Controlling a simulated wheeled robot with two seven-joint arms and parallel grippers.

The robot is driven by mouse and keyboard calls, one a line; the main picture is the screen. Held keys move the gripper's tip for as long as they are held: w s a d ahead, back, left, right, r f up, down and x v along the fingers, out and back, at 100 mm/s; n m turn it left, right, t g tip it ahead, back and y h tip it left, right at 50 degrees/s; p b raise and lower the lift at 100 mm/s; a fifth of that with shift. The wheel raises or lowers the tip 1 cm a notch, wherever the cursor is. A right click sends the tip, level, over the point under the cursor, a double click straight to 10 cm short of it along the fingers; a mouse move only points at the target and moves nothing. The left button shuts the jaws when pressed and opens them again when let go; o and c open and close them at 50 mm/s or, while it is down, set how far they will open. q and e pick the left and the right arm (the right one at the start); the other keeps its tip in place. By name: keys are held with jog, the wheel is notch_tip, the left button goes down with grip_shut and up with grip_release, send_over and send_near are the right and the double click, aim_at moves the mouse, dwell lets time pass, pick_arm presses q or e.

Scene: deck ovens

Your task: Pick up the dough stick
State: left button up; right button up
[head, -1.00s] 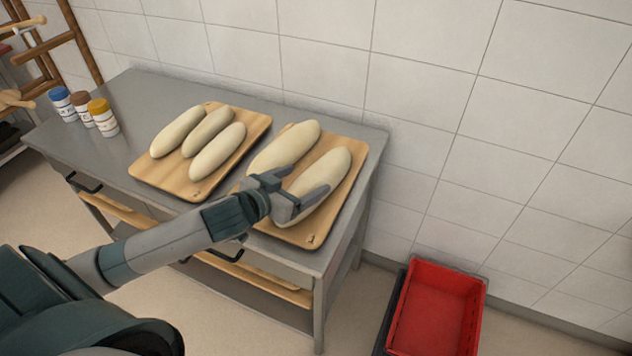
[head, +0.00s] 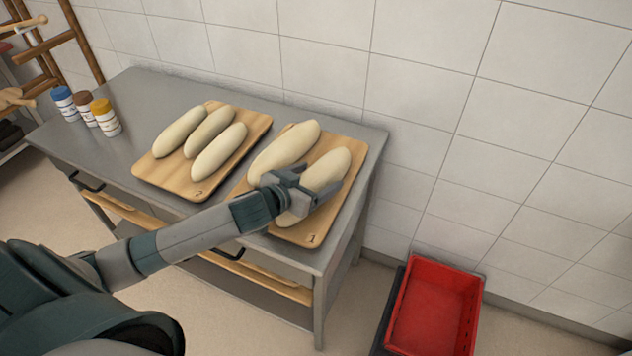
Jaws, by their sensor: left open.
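Two pale dough sticks lie on the right wooden board (head: 345,190), marked 1. The left of them (head: 284,148) lies along the board's left side. My left gripper (head: 312,184) is open over the right dough stick (head: 328,168), with its fingers at either side of the stick's middle. The gripper and wrist hide part of this stick. I cannot tell whether the fingers touch it. Several more dough sticks (head: 218,152) lie on the left wooden board (head: 200,187), marked 2. My right gripper is not in view.
Both boards sit on a grey metal table (head: 133,128) against a tiled wall. Three jars (head: 104,117) with blue, brown and yellow lids stand at the table's left end. A red crate (head: 432,310) is on the floor at the right.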

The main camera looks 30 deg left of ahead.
aim_at(316, 173)
pick_arm(q)
jog(key=shift+c, duration=0.3)
jog(key=c, duration=1.4)
jog(key=shift+r, duration=0.2)
jog(key=shift+r, duration=0.25)
notch_tip(316, 173, up, 3)
jog(key=shift+r+b, duration=0.1)
jog(key=shift+b, duration=0.5)
jog(key=s+d+r, duration=0.1)
jog(key=d+r, duration=0.1)
jog(key=d, duration=0.1)
jog(key=s+d+r+b, duration=0.1)
jog(key=d+r, duration=0.1)
jog(key=d, duration=0.2)
jog(key=s+d+r, duration=0.1)
jog(key=d+r, duration=0.2)
jog(key=d, duration=0.1)
jog(key=shift+s, duration=0.4)
